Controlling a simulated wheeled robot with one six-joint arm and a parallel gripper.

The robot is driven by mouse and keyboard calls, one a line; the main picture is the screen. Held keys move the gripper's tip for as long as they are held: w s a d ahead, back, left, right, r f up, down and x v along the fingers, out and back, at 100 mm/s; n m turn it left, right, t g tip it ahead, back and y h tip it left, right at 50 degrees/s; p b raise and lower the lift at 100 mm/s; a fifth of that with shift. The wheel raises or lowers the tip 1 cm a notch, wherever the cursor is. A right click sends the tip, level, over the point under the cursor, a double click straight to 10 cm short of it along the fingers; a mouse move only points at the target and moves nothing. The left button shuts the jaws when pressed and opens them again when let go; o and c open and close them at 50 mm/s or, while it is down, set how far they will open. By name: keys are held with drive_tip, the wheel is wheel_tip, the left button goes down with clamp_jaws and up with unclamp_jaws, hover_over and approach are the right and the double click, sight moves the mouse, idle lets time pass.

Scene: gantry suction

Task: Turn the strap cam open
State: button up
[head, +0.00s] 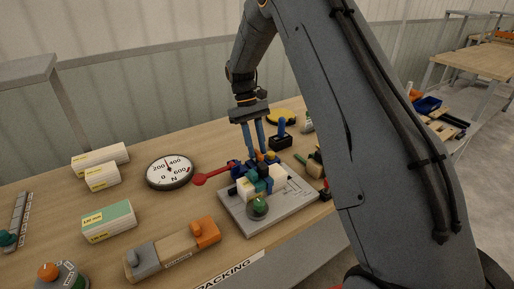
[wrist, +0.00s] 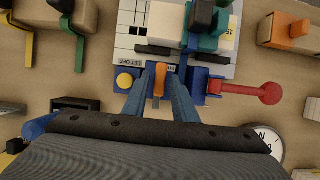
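The strap device is a blue-bodied mechanism on a light grey plate (head: 292,212), which also shows in the wrist view (wrist: 131,30). It has an orange tab (wrist: 159,82), which looks like the cam, beside a "LET OFF" label, and a red lever (wrist: 245,90) with a round end pointing right. The red lever reaches left in the head view (head: 212,174). My gripper (head: 254,152) points down over the device. In the wrist view my two blue-grey fingers (wrist: 160,84) straddle the orange tab closely. Whether they touch it is not clear. A white box with dark and green parts sits on the plate.
A yellow button (wrist: 125,81) is just left of my fingers in the wrist view. A dial gauge (head: 170,172) lies left of the plate. White boxes (head: 101,156) stand at far left.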

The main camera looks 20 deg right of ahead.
drive_tip(key=shift+o, duration=0.5)
drive_tip(key=b+v, duration=0.2)
drive_tip(key=v, duration=0.5)
drive_tip(key=shift+r, duration=0.3)
drive_tip(key=shift+w+a, duration=0.1)
drive_tip(key=shift+w, duration=0.05)
